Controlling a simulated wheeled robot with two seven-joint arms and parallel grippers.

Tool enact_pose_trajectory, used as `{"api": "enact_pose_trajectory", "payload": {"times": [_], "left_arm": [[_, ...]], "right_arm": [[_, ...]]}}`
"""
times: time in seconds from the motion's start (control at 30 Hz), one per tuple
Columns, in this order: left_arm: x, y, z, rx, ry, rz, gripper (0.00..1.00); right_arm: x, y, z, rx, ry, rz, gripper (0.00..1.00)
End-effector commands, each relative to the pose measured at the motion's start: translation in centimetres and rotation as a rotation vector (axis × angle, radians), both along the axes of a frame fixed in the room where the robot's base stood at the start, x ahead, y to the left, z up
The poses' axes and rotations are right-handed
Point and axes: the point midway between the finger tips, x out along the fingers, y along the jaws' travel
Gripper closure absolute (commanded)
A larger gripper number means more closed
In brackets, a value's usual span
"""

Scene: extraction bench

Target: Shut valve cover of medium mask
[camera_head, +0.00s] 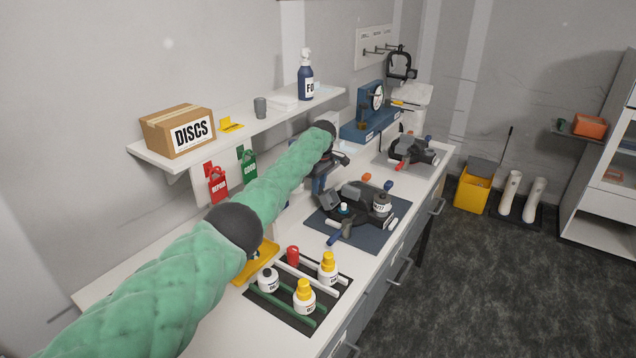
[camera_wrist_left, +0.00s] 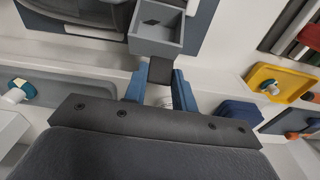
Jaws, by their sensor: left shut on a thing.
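The medium mask (camera_head: 362,196), a dark mask on a blue mat (camera_head: 385,237), lies mid-bench in the head view. A grey box-shaped valve cover (camera_head: 330,199) stands at its left side. In the wrist view the cover (camera_wrist_left: 160,48) shows its hollow, open side, with a dark tab reaching down from it. My left gripper (camera_wrist_left: 159,90) is shut on this tab, a blue finger on each side. In the head view the left gripper (camera_head: 317,188) is at the mask's left edge, partly hidden by my wrist. The valve seat under the cover is hidden. My right gripper is not in view.
Nearer on the bench is a dark tray (camera_head: 318,322) with yellow-capped bottles. A shelf (camera_head: 285,112) with a DISCS box (camera_head: 178,131) overhangs the back. Another mask (camera_head: 411,149) lies farther along. A yellow tray (camera_head: 262,262) sits beside my forearm.

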Motion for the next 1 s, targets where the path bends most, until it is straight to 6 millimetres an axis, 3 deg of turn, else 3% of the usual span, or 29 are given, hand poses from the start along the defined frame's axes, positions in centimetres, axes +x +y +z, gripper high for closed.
{"api": "enact_pose_trajectory", "payload": {"times": [0.1, 0.6, 0.73, 1.0], "left_arm": [[-0.3, -0.4, 0.7, 0.031, -0.025, -0.003, 1.0], [-1.6, -2.1, 1.6, 0.219, -0.176, -0.002, 1.0], [-2.1, -2.8, 1.8, 0.289, -0.234, -0.003, 1.0], [-2.8, -3.6, 2.1, 0.392, -0.313, -0.001, 1.0]], "right_arm": [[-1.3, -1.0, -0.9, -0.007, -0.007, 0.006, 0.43], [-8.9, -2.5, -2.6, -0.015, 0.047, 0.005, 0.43], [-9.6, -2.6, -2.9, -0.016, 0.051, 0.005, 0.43], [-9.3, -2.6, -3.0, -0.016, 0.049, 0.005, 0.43]]}}
